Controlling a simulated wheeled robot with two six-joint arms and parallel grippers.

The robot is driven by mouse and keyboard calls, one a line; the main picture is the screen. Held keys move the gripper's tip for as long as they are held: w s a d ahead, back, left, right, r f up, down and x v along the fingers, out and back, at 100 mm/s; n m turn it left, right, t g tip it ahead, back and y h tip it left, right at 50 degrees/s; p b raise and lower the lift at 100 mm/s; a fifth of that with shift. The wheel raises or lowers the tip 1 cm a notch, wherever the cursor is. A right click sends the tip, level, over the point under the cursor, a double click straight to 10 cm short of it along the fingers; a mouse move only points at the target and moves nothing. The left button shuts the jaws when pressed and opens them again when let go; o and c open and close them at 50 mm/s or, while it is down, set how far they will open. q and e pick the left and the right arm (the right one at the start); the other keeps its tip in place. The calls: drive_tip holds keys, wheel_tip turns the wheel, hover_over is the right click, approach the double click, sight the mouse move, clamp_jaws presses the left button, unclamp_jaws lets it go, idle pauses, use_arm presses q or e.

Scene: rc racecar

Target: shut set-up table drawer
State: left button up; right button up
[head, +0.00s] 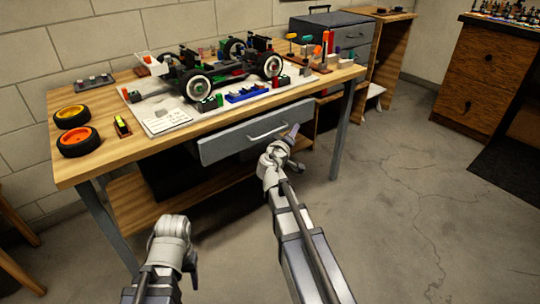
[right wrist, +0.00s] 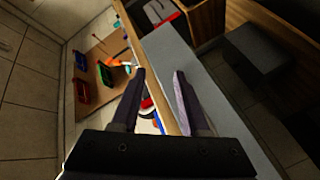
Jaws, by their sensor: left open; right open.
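The set-up table (head: 95,165) has a wooden top and grey legs. Its grey drawer (head: 225,147) is under the front edge, with a pale bar handle (head: 268,131). The drawer front stands out a little from the table edge, so the drawer looks partly open. My right gripper (head: 293,131) is open and empty by the right end of the drawer front; contact cannot be told. In the right wrist view its fingers (right wrist: 159,72) are spread over the table edge and a grey surface. My left gripper (head: 193,268) is open, low in front of the table, away from the drawer.
An RC car (head: 215,72) stands on the tabletop among tools and small parts. A lower wooden shelf (head: 150,200) is under the table. A wooden cabinet (head: 480,80) stands at right. The floor (head: 410,200) between is clear.

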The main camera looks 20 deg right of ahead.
sight(270, 133)
drive_tip(key=shift+a+f+n+t+y+b, duration=0.6)
drive_tip(key=shift+a+f+n+t+b, duration=1.4)
drive_tip(key=shift+a+n+b, duration=1.75)
drive_tip(key=shift+n+t, duration=0.3)
drive_tip(key=shift+n, duration=0.05)
drive_tip(key=x, duration=0.2)
drive_tip(key=p+x, duration=0.1)
drive_tip(key=x, duration=0.1)
drive_tip(key=a+p+x, duration=0.1)
drive_tip(key=x, duration=0.1)
drive_tip(key=shift+w+d+r, duration=0.1)
drive_tip(key=shift+w+r, duration=0.25)
drive_tip(key=shift+w, duration=0.05)
use_arm(q)
wheel_tip(270, 133, down, 8)
use_arm(e)
drive_tip(key=shift+s, duration=0.1)
clamp_jaws()
